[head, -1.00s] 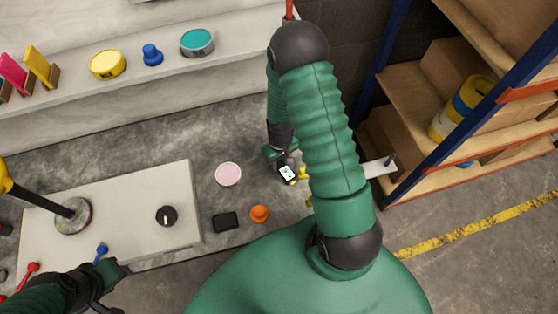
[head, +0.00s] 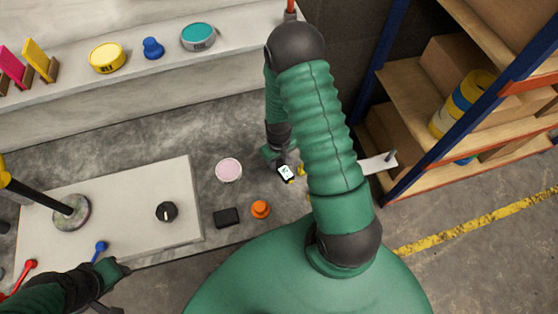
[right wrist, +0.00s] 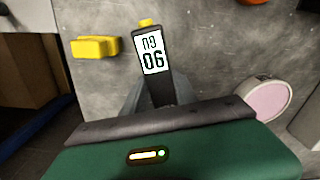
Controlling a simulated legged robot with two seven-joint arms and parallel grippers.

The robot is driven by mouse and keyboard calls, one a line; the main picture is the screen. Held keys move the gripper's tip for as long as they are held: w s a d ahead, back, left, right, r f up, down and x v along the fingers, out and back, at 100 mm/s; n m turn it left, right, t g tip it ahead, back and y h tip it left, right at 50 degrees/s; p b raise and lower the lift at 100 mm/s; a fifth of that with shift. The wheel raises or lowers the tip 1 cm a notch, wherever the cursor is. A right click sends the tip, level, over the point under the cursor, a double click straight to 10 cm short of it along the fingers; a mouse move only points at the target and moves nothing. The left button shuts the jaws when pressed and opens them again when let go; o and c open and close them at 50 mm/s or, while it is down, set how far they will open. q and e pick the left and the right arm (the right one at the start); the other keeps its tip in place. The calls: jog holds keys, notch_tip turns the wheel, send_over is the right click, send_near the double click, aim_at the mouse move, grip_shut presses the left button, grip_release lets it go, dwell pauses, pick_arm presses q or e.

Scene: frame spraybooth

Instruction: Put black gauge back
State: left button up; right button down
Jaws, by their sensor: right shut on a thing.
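The black gauge (head: 286,173) has a white display and a yellow tip. My right gripper (head: 279,157) is shut on it, over the grey bench right of the pink disc. In the right wrist view the gauge (right wrist: 153,55) stands out beyond the fingers (right wrist: 155,90), its display showing upside-down digits. Whether it touches the bench is unclear. A yellow piece (right wrist: 95,47) lies beside it, apart from it; my arm partly hides this piece in the head view (head: 302,170). My left gripper (head: 122,268) is low at the left, by the pale board; its jaw opening is unclear.
On the bench are a pink disc (head: 229,170), a black block (head: 227,217) and an orange knob (head: 260,209). A pale board (head: 125,195) with a black dial (head: 166,212) lies left. A ledge (head: 228,58) runs behind; a shelf rack (head: 400,105) stands right.

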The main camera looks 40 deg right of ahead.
jog(key=shift+f, duration=0.1)
jog(key=c, duration=1.4)
grip_release()
jog(key=o, duration=0.5)
jog(key=shift+d+f, duration=0.1)
jog(key=shift+d, duration=0.05)
notch_tip(320, 180, up, 17)
jog(key=p, duration=0.4)
jog(key=s+a+r+n+t+p, duration=0.2)
jog(key=a+r+p, duration=0.7)
jog(key=a+r, duration=0.5)
jog(key=shift+a+r+t, duration=0.2)
jog(key=shift+r+t, duration=0.1)
jog(key=shift+r, duration=1.3)
